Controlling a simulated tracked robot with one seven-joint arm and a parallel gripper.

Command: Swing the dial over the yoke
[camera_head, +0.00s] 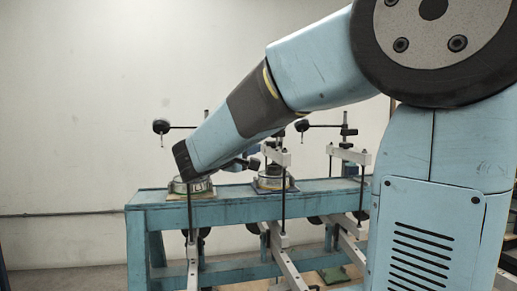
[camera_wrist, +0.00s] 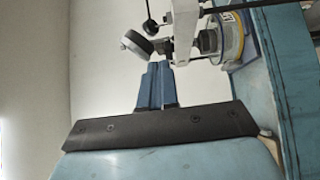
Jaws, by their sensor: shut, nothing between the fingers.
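In the wrist view, my gripper (camera_wrist: 158,66) shows two blue fingers closed together with nothing between them. A round dial (camera_wrist: 136,45) with a pale face and dark rim is just beyond and left of the fingertips; I cannot tell if they touch. The white yoke (camera_wrist: 186,28) stands just right of it, beside a clear cell (camera_wrist: 230,38) with a yellowish ring. The dial appears to the side of the yoke. In the head view, my forearm hides most of the nearest frame, and my fingers cannot be made out. White yokes (camera_head: 276,155) show behind the arm.
A blue bench (camera_head: 160,203) carries several lever frames in a row. Its left cell (camera_head: 192,187) sits beside my forearm, with another cell (camera_head: 272,180) to the right. Dark round dials on rods (camera_head: 161,127) rise above the bench. Beams hang below. The wall behind is bare.

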